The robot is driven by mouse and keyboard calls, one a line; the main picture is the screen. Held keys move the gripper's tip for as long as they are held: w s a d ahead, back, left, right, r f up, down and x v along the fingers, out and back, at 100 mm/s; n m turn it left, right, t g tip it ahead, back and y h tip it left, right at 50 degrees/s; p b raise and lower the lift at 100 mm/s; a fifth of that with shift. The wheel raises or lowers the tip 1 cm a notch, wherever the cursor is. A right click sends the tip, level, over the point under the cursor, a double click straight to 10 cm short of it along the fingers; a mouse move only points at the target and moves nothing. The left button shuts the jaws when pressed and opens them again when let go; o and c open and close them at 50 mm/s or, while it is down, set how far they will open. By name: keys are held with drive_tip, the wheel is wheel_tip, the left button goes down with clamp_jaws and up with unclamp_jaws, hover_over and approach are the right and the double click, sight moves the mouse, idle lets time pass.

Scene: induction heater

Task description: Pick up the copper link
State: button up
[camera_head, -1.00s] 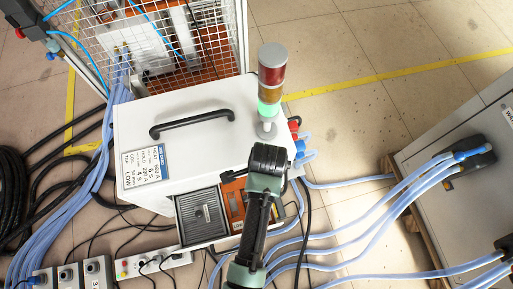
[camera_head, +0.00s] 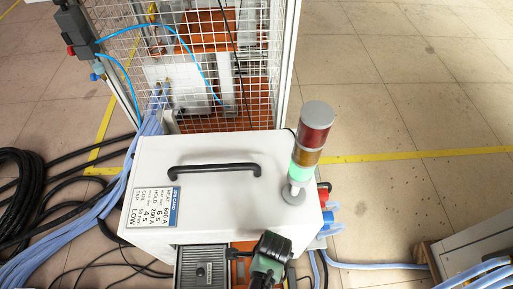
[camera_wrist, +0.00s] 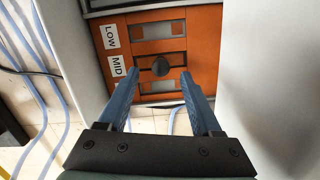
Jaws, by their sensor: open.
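No copper link can be made out for certain in either current view. An orange panel (camera_wrist: 192,30) fills the upper middle of the wrist view, with labels LOW and MID at its left, pale rectangular recesses and a dark round spot (camera_wrist: 161,67) at its centre. My gripper (camera_wrist: 160,76) is open and empty, its two blue fingers pointing at the panel with the round spot between the tips. In the head view my gripper's dark green body (camera_head: 268,262) is at the bottom edge, in front of the white cabinet; its fingers are hidden there.
The white cabinet (camera_head: 225,200) carries a black handle (camera_head: 213,170), a job card (camera_head: 156,207) and a signal tower (camera_head: 311,145) lit green. Behind is a wire-mesh cage (camera_head: 250,75). Blue hoses (camera_head: 385,265) and black cables (camera_head: 40,185) lie on the floor at both sides.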

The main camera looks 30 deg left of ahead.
drive_tip(key=f, duration=0.1)
drive_tip(key=f+b, duration=0.1)
drive_tip(key=f, duration=0.1)
drive_tip(key=f+b, duration=0.1)
drive_tip(key=shift+s+a+f, duration=0.1)
drive_tip(key=shift+a+f, duration=0.15)
drive_tip(key=shift+a, duration=0.1)
drive_tip(key=shift+r, duration=0.1)
clamp_jaws()
